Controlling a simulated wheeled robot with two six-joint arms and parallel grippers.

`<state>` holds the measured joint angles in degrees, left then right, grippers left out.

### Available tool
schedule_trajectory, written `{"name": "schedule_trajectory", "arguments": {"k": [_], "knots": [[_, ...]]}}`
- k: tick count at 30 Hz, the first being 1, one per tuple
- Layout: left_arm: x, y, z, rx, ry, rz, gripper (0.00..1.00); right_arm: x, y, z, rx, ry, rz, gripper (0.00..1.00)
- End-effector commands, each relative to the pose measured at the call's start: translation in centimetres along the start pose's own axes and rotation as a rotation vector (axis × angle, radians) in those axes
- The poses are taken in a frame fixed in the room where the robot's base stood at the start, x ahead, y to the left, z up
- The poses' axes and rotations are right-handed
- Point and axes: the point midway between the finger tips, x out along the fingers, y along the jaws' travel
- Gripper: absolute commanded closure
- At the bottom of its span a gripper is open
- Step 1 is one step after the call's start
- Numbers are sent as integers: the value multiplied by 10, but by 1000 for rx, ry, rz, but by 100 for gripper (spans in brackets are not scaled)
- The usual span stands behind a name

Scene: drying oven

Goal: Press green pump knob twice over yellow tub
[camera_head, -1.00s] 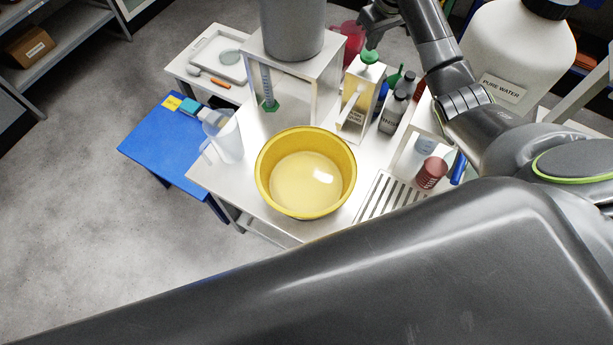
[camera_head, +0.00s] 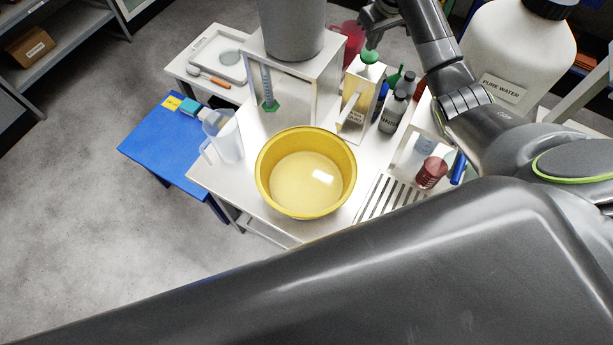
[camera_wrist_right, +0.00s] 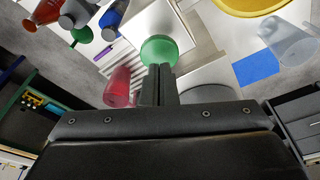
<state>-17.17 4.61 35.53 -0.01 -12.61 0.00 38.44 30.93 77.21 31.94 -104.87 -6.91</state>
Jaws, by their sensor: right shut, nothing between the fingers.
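The green pump knob (camera_head: 369,56) tops a pale box-shaped dispenser (camera_head: 356,100) behind the yellow tub. The yellow tub (camera_head: 263,178) sits upright on the white table, and its inside is open to view. My right gripper (camera_head: 371,40) is shut and empty, fingertips pointing down just over the knob. In the right wrist view the closed fingertips (camera_wrist_right: 158,72) overlap the lower edge of the round green knob (camera_wrist_right: 159,46). I cannot tell whether they touch it. My left gripper is out of view.
A clear jug (camera_head: 226,135) stands left of the tub. Dark bottles (camera_head: 392,115) stand right of the dispenser, and a red container (camera_head: 431,173) lies farther forward. A metal stand with a grey cylinder (camera_head: 290,28) rises on the left. A large white water bottle (camera_head: 515,50) is at right.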

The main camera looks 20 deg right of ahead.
Motion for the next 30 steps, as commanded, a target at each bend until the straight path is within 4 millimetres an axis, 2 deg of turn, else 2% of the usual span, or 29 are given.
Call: {"name": "schedule_trajectory", "arguments": {"k": [30], "knots": [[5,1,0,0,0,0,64,33,0,7,0,-3,-1,100]]}}
